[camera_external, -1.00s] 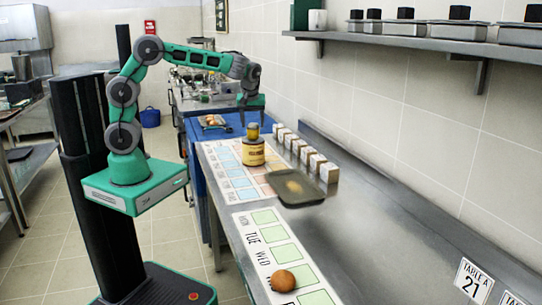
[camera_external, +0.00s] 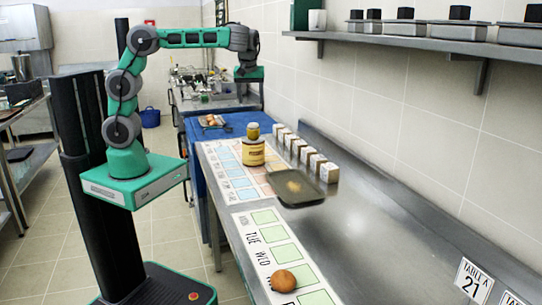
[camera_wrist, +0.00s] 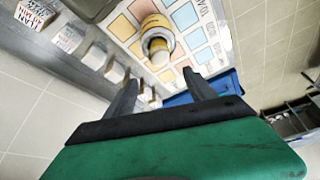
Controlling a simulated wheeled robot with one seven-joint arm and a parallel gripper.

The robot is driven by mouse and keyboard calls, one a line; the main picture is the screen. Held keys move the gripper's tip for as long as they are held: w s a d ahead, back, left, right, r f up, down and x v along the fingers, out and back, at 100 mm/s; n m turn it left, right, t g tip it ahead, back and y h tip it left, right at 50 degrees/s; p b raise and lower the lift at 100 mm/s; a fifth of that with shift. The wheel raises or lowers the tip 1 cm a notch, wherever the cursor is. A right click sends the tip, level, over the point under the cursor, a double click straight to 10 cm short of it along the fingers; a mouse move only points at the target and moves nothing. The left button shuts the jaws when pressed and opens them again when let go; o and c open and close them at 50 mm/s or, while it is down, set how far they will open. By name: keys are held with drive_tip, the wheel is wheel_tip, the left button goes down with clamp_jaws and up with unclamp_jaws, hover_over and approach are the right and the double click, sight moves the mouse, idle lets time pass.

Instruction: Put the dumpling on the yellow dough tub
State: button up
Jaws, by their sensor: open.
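The yellow dough tub (camera_external: 253,154) stands upright on a printed sheet on the counter, with a small jar-like thing (camera_external: 253,131) on top. In the wrist view the tub (camera_wrist: 147,24) is seen from above, beyond my fingers. A pale, flattish piece (camera_external: 293,186) lies in a dark tray; it may be the dumpling, but it is too small to be sure. My gripper (camera_wrist: 160,86) is open and empty, its two fingers spread. In the external view my gripper (camera_external: 250,92) hangs above and behind the tub, apart from it.
The dark tray (camera_external: 309,201) sits nearer the camera than the tub. A row of small white-and-brown boxes (camera_external: 306,156) lines the wall side. A round brown bun (camera_external: 283,280) lies on the near weekday sheet (camera_external: 249,246). A shelf (camera_external: 400,43) runs along the wall.

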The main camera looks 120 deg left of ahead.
drive_tip(key=w+d+m+t, duration=0.35)
drive_tip(key=d+m, duration=0.45)
drive_tip(key=d, duration=0.3)
drive_tip(key=s+d+f+m+h, duration=0.1)
drive_tip(key=d+f+m, duration=0.2)
drive_tip(key=d, duration=0.6)
drive_tip(key=s+d+f+m+t+h, duration=0.1)
drive_tip(key=d+f+m, duration=0.2)
drive_tip(key=d+m, duration=0.3)
drive_tip(key=s+d+f+m+t+h, duration=0.1)
drive_tip(key=d+m, duration=0.4)
drive_tip(key=d, duration=0.7)
drive_tip(key=shift+s+d+f+m+h, duration=0.3)
drive_tip(key=shift+s+f+h, duration=0.25)
drive_tip(key=shift+f, duration=0.35)
